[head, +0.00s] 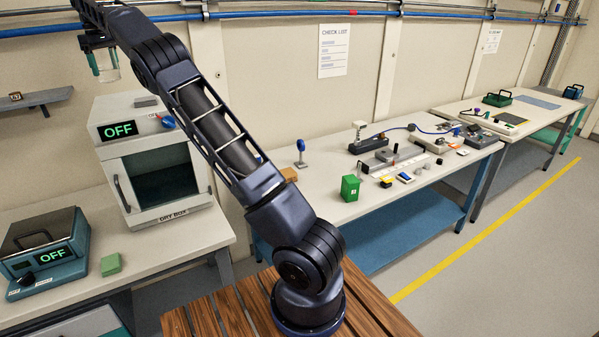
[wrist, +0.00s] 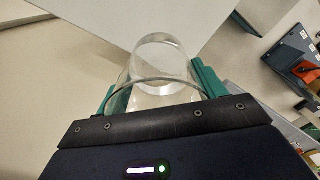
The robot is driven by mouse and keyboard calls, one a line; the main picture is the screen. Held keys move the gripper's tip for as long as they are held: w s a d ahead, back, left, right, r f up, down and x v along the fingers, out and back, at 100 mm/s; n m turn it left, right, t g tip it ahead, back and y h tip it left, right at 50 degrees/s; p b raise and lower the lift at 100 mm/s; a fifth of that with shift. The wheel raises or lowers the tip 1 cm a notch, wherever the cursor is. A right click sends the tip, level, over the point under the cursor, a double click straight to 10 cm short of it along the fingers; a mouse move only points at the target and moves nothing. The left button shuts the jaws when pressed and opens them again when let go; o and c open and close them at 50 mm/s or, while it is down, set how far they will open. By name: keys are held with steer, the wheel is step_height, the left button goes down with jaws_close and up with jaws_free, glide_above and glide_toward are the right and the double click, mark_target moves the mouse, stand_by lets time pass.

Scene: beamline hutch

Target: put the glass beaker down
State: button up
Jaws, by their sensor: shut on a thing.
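The glass beaker (wrist: 160,68) is clear and sits between the green fingers of my gripper (wrist: 155,90) in the wrist view. My gripper is shut on it. In the head view my gripper (head: 103,66) is at the upper left, raised in front of the wall, with the beaker (head: 106,72) faintly visible between its fingers. It is above and left of the dry box (head: 160,160). In the wrist view a pale flat surface shows behind the beaker; I cannot tell how far off it is.
A teal device (head: 45,250) reading OFF and a green block (head: 110,264) stand on the left bench (head: 165,240). The dry box door looks closed. A wall shelf (head: 40,98) is at far left.

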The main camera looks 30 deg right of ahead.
steer(key=w+d+m, duration=0.2)
steer(key=w+d, duration=0.1)
steer(key=d, duration=1.2)
steer(key=d+f+m, duration=0.1)
steer(key=d+f, duration=0.3)
steer(key=d, duration=0.8)
steer(key=d+f+m, duration=0.2)
steer(key=d+f, duration=0.3)
steer(key=d, duration=0.6)
steer(key=d+f+m, duration=0.1)
steer(key=d+f, duration=0.3)
steer(key=d, duration=0.8)
steer(key=s+d+f+m, duration=0.2)
steer(key=s+d+f, duration=0.25)
steer(key=d, duration=0.55)
steer(key=s+d+f+m, duration=0.1)
steer(key=s+d+f, duration=0.4)
steer(key=d, duration=0.5)
steer(key=s+d+f+m, duration=0.1)
steer(key=s+d+f, duration=0.4)
steer(key=s+d, duration=0.3)
steer(key=s+d+f+m, duration=0.2)
steer(key=s+d+f, duration=0.3)
steer(key=s, duration=0.5)
steer(key=f, duration=0.6)
steer(key=d+f, duration=0.1)
steer(key=f, duration=1.2)
steer(key=shift+d, duration=0.2)
